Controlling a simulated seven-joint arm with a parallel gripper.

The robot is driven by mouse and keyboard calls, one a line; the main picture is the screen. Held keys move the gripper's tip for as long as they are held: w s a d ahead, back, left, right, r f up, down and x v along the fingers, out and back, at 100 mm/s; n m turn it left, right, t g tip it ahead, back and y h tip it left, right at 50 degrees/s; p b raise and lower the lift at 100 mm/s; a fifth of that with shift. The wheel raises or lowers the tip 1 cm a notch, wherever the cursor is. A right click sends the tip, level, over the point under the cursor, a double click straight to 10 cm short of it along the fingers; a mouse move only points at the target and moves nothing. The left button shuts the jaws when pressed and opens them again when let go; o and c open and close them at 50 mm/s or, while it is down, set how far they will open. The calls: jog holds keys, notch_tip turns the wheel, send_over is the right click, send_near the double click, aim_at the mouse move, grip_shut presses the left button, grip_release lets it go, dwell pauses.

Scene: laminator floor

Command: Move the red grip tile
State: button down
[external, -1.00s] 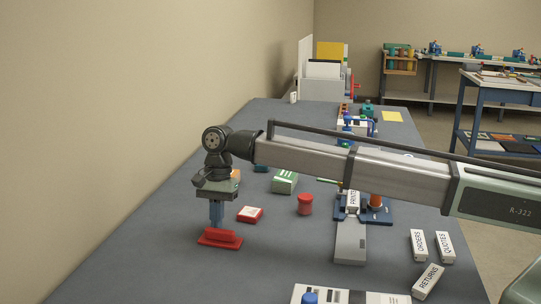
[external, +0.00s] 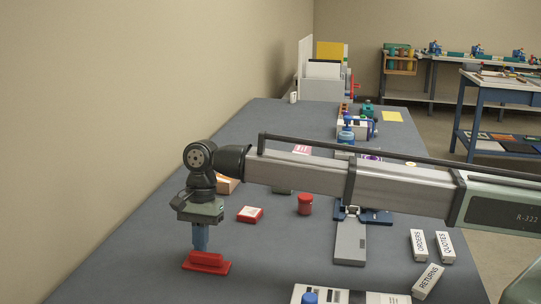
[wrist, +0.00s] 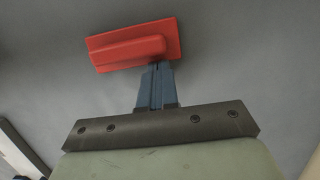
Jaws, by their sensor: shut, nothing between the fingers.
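The red grip tile (external: 207,265) is a flat red plate with a raised red ridge on top. It lies flat on the grey table near its left side, towards the front. It also shows in the wrist view (wrist: 172,33), slightly turned. My gripper (external: 200,249) points down at the tile. Its blue fingers are shut with nothing between them. In the wrist view the fingertips (wrist: 157,66) are right at the near side of the ridge and cover a little of it. Whether they touch it is hard to tell.
A red-and-white box (external: 250,214) and a red jar (external: 305,204) stand to the right. A long grey device (external: 350,243) lies further right. White blocks marked ORDERS (external: 418,245), QUOTES (external: 445,247) and RETURNS (external: 427,280) lie beyond. The wall is close on the left.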

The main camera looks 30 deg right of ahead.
aim_at(184, 286)
jog(key=s+a, duration=0.7)
